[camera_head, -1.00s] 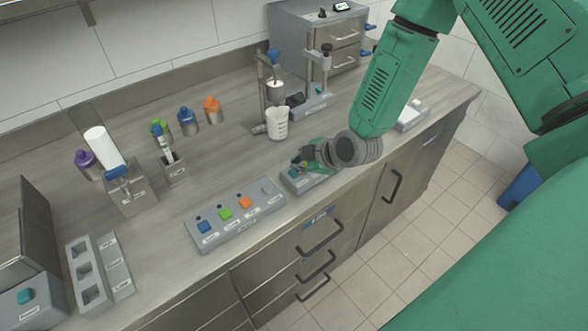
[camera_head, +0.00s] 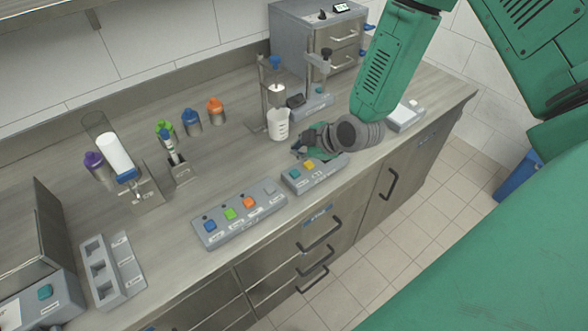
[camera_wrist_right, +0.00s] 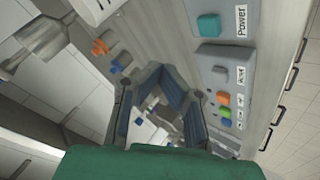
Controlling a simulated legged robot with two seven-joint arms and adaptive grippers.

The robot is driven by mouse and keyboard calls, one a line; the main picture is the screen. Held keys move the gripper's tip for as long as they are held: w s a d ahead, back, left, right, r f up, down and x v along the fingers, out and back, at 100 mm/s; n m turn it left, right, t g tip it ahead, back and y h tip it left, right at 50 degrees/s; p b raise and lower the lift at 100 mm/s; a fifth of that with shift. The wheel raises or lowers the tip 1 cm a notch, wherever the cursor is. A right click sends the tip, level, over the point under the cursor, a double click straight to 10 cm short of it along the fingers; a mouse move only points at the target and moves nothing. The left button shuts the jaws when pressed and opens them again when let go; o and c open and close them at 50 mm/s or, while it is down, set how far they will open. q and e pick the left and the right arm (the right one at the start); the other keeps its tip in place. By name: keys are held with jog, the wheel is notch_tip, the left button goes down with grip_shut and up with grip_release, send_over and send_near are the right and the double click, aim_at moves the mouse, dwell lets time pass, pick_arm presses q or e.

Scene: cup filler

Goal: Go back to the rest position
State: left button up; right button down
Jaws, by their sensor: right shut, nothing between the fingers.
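My right gripper (camera_head: 308,140) is shut and empty. In the head view it hangs over the counter just behind the small two-button box (camera_head: 320,175), right of the white measuring cup (camera_head: 278,124). The box's teal and yellow buttons show uncovered. The gripper appears apart from the cup. In the right wrist view the shut fingers (camera_wrist_right: 158,72) show at the middle, with button boxes to their right. My left gripper is in no view.
A panel with blue, green and orange buttons (camera_head: 238,215) lies at the counter front. A dispenser stand (camera_head: 264,95) rises behind the cup. Purple, green, blue and orange containers (camera_head: 215,112) stand at the back. A metal cabinet (camera_head: 290,35) stands behind; a grey-white device (camera_head: 405,118) is at right.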

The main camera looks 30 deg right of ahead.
jog(key=s+f+m, duration=0.1)
jog(key=s, duration=0.1)
jog(key=s+a+f+g, duration=0.1)
jog(key=s+f, duration=0.1)
jog(key=s+a+f+m+g, duration=0.1)
jog(key=s, duration=0.1)
jog(key=shift+s+f+m, duration=0.3)
jog(key=shift+s, duration=0.05)
jog(key=s+a+f+m+g+h, duration=0.1)
jog(key=s+f+m+g, duration=0.3)
jog(key=s, duration=0.9)
jog(key=s+f+m+g+h, duration=0.25)
jog(key=s+m, duration=0.35)
jog(key=s, duration=0.7)
jog(key=w+a+f+n+b, duration=0.1)
jog(key=w+f+b, duration=0.2)
jog(key=f+b, duration=1.3)
jog(key=shift+f+y+b, duration=0.3)
jog(key=shift+y+b, duration=0.15)
jog(key=shift+b, duration=0.35)
